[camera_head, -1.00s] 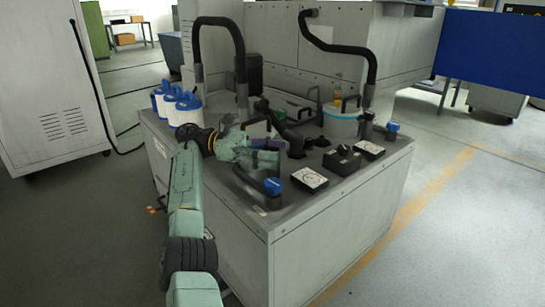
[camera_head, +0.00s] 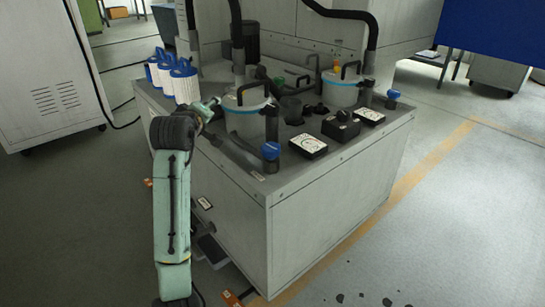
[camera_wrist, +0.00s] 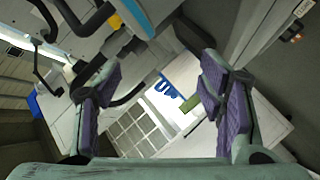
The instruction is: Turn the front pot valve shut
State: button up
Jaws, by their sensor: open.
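The front pot (camera_head: 243,116), a pale canister with a blue band and dark handle, stands on the grey cabinet top. A valve with a blue cap (camera_head: 270,150) stands at the near edge in front of it, on a dark pipe; I take it as the front pot valve. I cannot tell its turn position. My gripper (camera_head: 211,104) is left of the front pot in the head view, partly hidden by my arm. In the wrist view my gripper (camera_wrist: 160,72) has its purple-padded fingers spread, with nothing between them.
A rear pot (camera_head: 341,92) and another blue-capped valve (camera_head: 392,97) stand further right. White-and-blue filter cartridges (camera_head: 185,83) stand at the back left. A black knob box (camera_head: 341,126) and a white-faced gauge (camera_head: 309,144) lie right of the near valve. Black hoses rise behind.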

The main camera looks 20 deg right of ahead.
aim_at(274, 154)
jog(key=s+d+f+m+t+y+b, duration=0.1)
jog(key=s+d, duration=0.2)
jog(key=s, duration=0.1)
jog(key=s+d+f+m+t+y+b, duration=0.1)
jog(key=s+d+m, duration=0.1)
jog(key=s, duration=0.3)
jog(key=s+d+f+m+t+y+b, duration=0.1)
jog(key=s+d+f+y+b, duration=0.1)
jog(key=s+d, duration=0.2)
jog(key=shift+s+d+m, duration=0.15)
jog(key=shift+d+m, duration=0.1)
jog(key=shift+m, duration=0.05)
jog(key=s+d+f+m+t+y+b, duration=0.1)
jog(key=s+d+f+b, duration=0.2)
jog(key=s, duration=0.9)
jog(key=w, duration=0.3)
jog(key=w+d, duration=0.1)
jog(key=w, duration=0.3)
jog(key=w+p, duration=0.1)
jog(key=w, duration=0.2)
jog(key=shift+w+d+r, duration=0.15)
jog(key=shift+w+d, duration=0.1)
jog(key=shift+w, duration=0.05)
jog(key=shift+c, duration=0.5)
